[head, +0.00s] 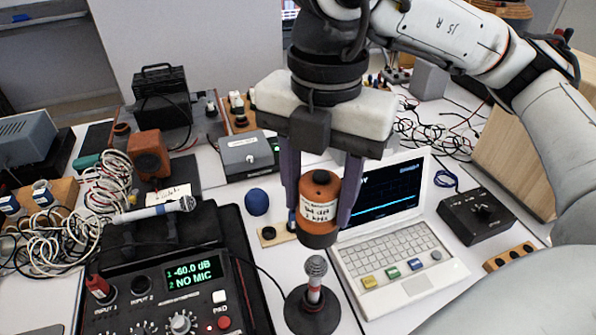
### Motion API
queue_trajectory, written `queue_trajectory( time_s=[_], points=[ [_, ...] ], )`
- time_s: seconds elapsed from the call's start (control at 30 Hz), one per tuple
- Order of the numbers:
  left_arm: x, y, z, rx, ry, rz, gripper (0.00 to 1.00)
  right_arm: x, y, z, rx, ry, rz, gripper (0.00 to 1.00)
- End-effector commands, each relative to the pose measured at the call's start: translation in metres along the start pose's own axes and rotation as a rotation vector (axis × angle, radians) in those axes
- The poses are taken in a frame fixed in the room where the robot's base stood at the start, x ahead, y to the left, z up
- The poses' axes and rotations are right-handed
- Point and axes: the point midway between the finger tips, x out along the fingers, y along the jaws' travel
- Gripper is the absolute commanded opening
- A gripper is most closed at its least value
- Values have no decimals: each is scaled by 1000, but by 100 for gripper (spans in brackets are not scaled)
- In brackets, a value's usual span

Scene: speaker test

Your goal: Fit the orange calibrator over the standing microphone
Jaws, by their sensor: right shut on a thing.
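The orange calibrator (320,196) is an orange cylinder with a white label and a dark lower end. My right gripper (321,211) is shut on it and holds it upright, in the air. The standing microphone (316,268) has a silver mesh head and rises from a round dark base (312,311) on the white table. In the picture the calibrator is just above the microphone head, with a small gap between them. I cannot tell how exactly they line up in depth. My left gripper is not in view.
A laptop (395,240) stands right of the microphone. A meter box (185,290) reading "NO MIC" is at the lower left. Another microphone (160,209) lies on a dark case near coiled white cables (60,235). A blue ball (257,202) and a black box (476,214) stand nearby.

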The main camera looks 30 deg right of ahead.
Motion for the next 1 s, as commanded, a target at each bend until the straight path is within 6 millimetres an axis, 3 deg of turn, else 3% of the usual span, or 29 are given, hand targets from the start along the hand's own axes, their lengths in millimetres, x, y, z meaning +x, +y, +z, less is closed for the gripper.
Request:
queue_trajectory(
  time_s=[0.3, 1.0],
  points=[
    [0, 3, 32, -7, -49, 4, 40, 12, 0, 0, 0, 0, 2, 14],
    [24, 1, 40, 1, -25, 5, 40, 61, 0, 0, 0, 0, 2, 14]
  ],
)
